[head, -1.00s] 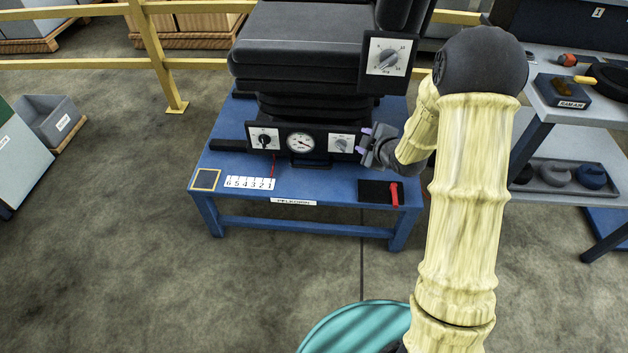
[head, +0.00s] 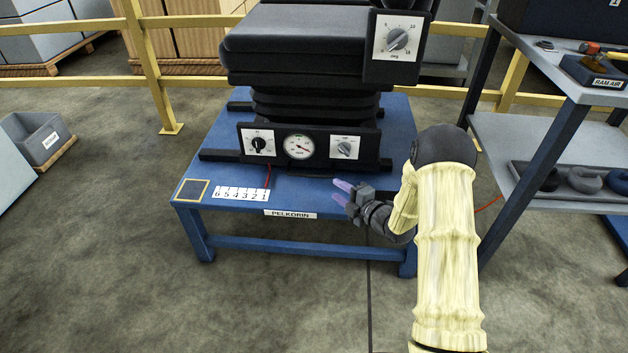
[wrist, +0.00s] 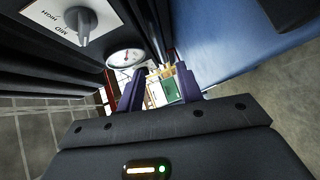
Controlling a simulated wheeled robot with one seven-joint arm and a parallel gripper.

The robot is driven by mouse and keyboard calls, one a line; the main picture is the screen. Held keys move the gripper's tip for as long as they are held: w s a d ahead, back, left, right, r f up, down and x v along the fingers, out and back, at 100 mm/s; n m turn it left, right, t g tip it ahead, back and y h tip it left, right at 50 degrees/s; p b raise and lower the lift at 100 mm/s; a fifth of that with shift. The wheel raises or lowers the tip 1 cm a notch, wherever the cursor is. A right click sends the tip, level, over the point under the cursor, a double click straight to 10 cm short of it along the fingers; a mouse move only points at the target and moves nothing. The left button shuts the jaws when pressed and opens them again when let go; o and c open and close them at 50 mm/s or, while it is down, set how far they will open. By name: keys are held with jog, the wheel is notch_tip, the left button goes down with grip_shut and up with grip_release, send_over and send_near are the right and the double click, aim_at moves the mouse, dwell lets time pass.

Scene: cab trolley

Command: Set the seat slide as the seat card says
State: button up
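The black seat (head: 290,50) stands on a blue platform (head: 240,225). A white number strip (head: 241,193) marked 6 to 1 lies at the platform's front left, with a thin red pointer (head: 267,177) by its 1 end. A name plate reading PELKORIN (head: 290,214) is on the front edge. I cannot make out a seat card. My gripper (head: 341,191) is by the platform's front right, below the front panel. It is open, its two purple fingers apart with nothing between them in the wrist view (wrist: 158,88). My gripper and arm hide the red handle's place.
The front panel carries a left knob (head: 258,143), a gauge (head: 299,146) and a right knob (head: 345,149). A larger dial (head: 396,40) is on the seat's side. A grey shelf trolley (head: 545,85) stands to the right, a yellow rail (head: 185,84) behind.

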aim_at(317, 177)
jog(key=b+x, duration=0.5)
jog(key=x, duration=0.7)
grip_shut()
